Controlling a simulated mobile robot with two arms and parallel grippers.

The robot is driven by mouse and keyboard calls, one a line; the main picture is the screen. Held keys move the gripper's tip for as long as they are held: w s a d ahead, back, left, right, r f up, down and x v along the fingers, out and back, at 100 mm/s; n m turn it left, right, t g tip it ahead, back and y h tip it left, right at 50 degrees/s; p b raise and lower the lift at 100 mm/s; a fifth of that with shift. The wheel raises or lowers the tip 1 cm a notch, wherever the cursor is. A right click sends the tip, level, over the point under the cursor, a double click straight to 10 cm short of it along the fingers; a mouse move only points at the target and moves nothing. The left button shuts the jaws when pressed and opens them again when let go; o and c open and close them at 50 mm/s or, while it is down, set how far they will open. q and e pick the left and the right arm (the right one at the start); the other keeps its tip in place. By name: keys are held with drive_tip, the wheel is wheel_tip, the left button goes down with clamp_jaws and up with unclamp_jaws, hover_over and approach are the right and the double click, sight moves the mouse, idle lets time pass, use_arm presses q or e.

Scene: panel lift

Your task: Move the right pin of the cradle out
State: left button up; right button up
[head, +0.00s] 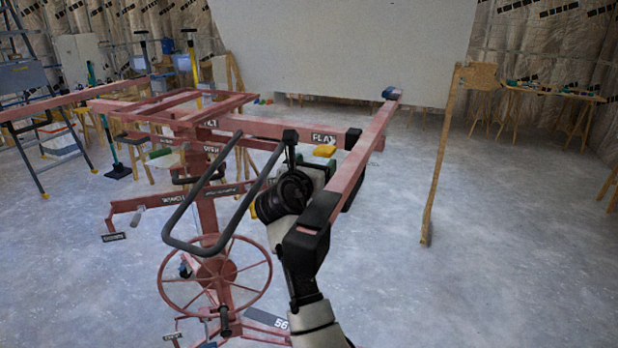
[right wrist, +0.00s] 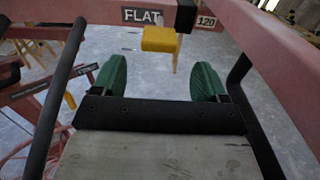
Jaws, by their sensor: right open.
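The red cradle (head: 290,129) of the panel lift has a crossbar with a label reading FLAT. The yellow right pin (head: 324,150) sits at the crossbar just under that label. It also shows in the right wrist view (right wrist: 160,38), ahead of the fingers and centred between them. My right gripper (head: 329,167) is open and empty, just short of the pin and apart from it. Its two green fingertips (right wrist: 160,80) are spread wide in the right wrist view. My right wrist and arm partly cover the cradle's right side. My left gripper is not in view.
A long red side arm (head: 370,140) of the cradle runs close along my right wrist. A dark bent handle (head: 180,215) and a red wheel (head: 215,275) stand left of my arm. A wooden prop (head: 440,160) stands at right; the floor around it is clear.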

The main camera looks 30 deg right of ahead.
drive_tip(key=shift+b+v, duration=0.35)
drive_tip(key=shift+v, duration=1.55)
